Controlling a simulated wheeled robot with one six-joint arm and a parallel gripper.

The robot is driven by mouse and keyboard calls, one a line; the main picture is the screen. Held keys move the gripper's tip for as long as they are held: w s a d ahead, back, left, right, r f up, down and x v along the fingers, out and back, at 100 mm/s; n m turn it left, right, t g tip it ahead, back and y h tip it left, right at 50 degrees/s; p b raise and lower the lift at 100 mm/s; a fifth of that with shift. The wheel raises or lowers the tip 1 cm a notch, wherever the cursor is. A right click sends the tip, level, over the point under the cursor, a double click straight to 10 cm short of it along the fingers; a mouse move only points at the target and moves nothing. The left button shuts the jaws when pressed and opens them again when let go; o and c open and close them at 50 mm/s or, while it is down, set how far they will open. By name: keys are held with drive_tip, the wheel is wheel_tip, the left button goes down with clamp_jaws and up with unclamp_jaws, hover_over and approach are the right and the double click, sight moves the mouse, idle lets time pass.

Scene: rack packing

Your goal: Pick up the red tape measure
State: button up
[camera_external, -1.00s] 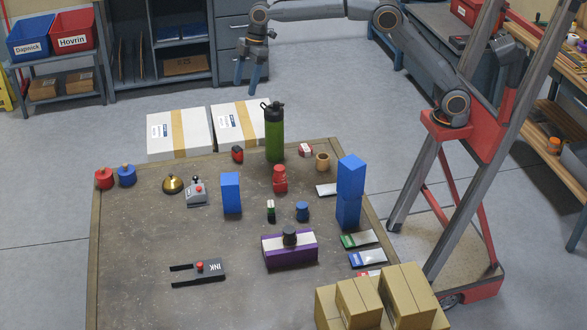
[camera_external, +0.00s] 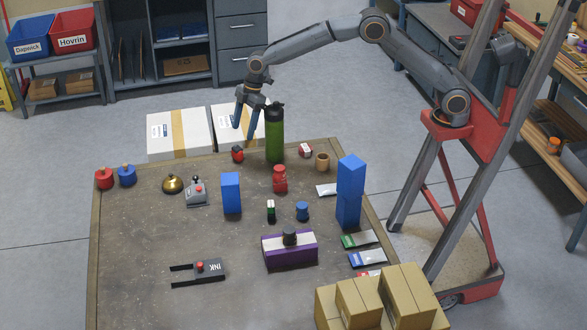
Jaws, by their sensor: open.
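A small red and black item (camera_external: 237,154), which looks like the red tape measure, sits at the table's back edge, left of the green bottle. My gripper (camera_external: 244,132) is open and empty, its blue fingers pointing down. In the picture it is just above and slightly right of the red item, apart from it. Its exact height and depth over the table are hard to tell.
A tall green bottle (camera_external: 274,135) stands close right of my gripper. A blue block (camera_external: 231,193) and a red figure-like item (camera_external: 280,179) stand nearer the front. White boxes (camera_external: 180,132) lie behind the table.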

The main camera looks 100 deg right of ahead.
sight(238, 147)
drive_tip(key=shift+p+x, duration=1.05)
drive_tip(key=shift+x, duration=3.6)
drive_tip(key=shift+w, duration=0.15)
drive_tip(key=c, duration=1.3)
